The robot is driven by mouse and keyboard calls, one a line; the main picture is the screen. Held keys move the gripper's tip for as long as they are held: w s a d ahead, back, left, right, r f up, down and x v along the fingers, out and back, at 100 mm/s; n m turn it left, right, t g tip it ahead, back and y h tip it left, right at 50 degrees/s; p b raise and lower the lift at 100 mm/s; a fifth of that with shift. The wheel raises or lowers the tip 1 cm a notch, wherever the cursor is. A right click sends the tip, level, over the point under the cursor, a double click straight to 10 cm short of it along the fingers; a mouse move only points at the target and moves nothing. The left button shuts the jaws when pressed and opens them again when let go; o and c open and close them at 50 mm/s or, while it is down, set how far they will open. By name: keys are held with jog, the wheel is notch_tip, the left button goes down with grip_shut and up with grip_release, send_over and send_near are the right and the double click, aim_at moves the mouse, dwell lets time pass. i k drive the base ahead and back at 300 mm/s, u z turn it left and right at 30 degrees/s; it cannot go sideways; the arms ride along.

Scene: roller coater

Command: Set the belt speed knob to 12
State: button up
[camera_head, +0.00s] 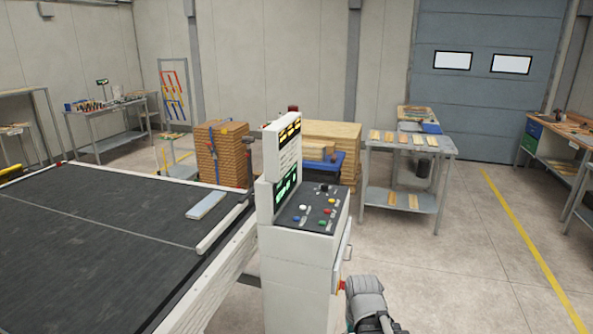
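The white control cabinet (301,262) of the roller coater stands in the middle of the view. Its sloped dark panel (312,213) carries several coloured buttons, white, yellow, red, green and blue. A small dark knob-like shape (324,188) shows near the panel's far edge. It is too small to tell whether it is the belt speed knob, or to read any setting. Green marks show on a dark display (285,190) on the upright head, but I cannot read them. Part of my arm (368,300) shows at the bottom, right of the cabinet. My gripper is not in view.
A wide dark conveyor belt (85,250) fills the left, with a light board (206,205) on it. Stacked wood (220,150) stands behind the cabinet. A grey metal table (405,200) stands behind and to the right. The floor (490,265) at right is clear.

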aim_at(324, 187)
jog(key=i, duration=1.4)
